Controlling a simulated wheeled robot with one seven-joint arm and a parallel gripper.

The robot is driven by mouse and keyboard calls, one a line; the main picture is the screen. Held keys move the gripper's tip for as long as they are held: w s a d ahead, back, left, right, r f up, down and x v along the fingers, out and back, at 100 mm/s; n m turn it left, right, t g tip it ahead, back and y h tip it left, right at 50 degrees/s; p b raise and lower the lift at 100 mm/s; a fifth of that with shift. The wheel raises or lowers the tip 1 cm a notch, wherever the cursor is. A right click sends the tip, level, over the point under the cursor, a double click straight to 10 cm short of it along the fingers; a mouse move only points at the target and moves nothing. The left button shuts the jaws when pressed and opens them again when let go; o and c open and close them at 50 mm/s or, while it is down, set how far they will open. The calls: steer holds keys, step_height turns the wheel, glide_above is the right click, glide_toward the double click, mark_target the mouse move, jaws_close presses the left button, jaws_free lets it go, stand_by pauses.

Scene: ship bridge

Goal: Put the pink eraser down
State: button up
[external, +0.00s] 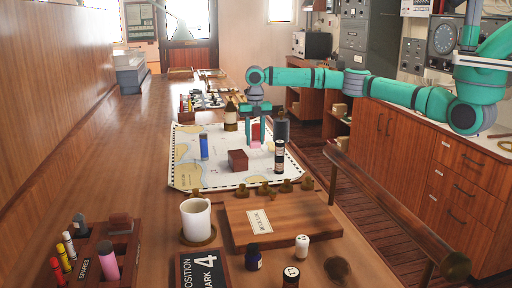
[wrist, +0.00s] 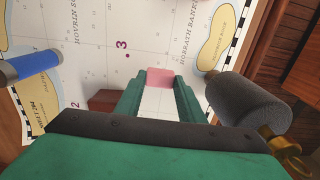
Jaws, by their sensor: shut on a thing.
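The pink eraser (external: 255,144) is low between the fingers of my gripper (external: 257,141), over the right part of the chart (external: 212,180). In the wrist view the eraser (wrist: 160,77) shows as a pale pink block between the two green fingertips (wrist: 158,86). My gripper is shut on it and points down. The eraser is at or just above the chart; I cannot tell whether it touches.
A dark red block (external: 238,160) and a blue cylinder (external: 204,147) stand left of my gripper. A black bottle (external: 279,157) and a dark grey cylinder (wrist: 248,100) are close on the right. Bare chart lies between block and blue cylinder.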

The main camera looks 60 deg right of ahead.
mark_target(255, 142)
steer(key=shift+f, duration=1.45)
steer(key=shift+s+f, duration=0.1)
steer(key=shift+f, duration=0.1)
steer(key=o, duration=1)
steer(key=shift+r, duration=0.1)
step_height(255, 142, up, 12)
steer(key=shift+r, duration=0.1)
steer(key=shift+a, duration=0.15)
